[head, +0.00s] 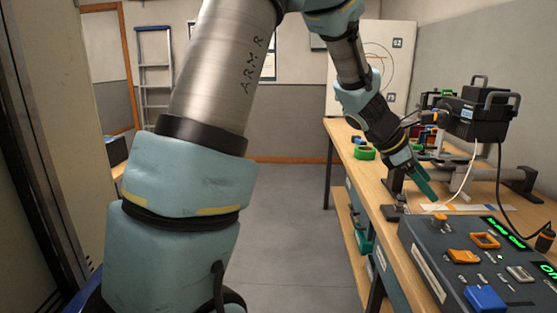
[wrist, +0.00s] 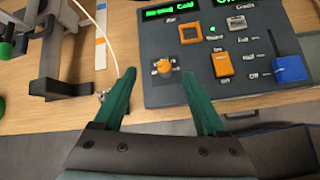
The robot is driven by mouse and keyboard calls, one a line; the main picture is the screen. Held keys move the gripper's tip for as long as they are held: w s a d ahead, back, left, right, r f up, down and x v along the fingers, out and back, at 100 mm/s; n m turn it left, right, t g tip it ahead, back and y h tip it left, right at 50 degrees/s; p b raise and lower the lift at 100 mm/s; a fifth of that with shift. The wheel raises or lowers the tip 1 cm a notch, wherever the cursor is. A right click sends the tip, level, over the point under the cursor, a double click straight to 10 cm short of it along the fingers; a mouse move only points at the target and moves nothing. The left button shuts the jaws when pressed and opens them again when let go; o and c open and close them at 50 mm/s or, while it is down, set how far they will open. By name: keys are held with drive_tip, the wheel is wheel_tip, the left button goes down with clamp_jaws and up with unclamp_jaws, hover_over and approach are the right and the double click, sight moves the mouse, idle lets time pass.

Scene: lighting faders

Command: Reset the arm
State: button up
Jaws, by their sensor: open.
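My arm spans the head view, and my gripper (head: 424,185) hangs above the wooden workbench, pointing down and right. In the wrist view my gripper (wrist: 158,100) shows two green fingers spread apart with nothing between them. The dark control console (head: 440,262) lies at the front right of the bench. In the wrist view the console (wrist: 200,65) has an orange knob (wrist: 165,66), an orange square frame button (wrist: 191,33), an orange rocker switch (wrist: 222,64) and a blue fader cap (wrist: 289,68). The fingertips appear near the console's front left edge; contact cannot be told.
A black stage light (head: 476,115) on a stand is behind the console, with cables over the bench (head: 345,140). A green tape roll (head: 364,153) lies farther back. A ladder (head: 155,70) leans at the far wall. The grey floor (head: 290,205) left of the bench is clear.

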drive_tip(key=s+a+f+m+y+b, duration=0.1)
drive_tip(key=a+m, duration=0.4)
drive_tip(key=a, duration=0.8)
drive_tip(key=s+a+f+m+t+y+b, duration=0.1)
drive_tip(key=a+f+m+y, duration=0.4)
drive_tip(key=a, duration=0.8)
drive_tip(key=s+a+f+m+y+b, duration=0.1)
drive_tip(key=a+f+m, duration=0.4)
drive_tip(key=a, duration=0.8)
drive_tip(key=s+y, duration=0.1)
drive_tip(key=s, duration=0.1)
drive_tip(key=shift+s+a+f+t+y, duration=0.15)
drive_tip(key=shift+s+a+t+y, duration=0.15)
drive_tip(key=shift+a+y, duration=0.1)
drive_tip(key=shift+d, duration=0.1)
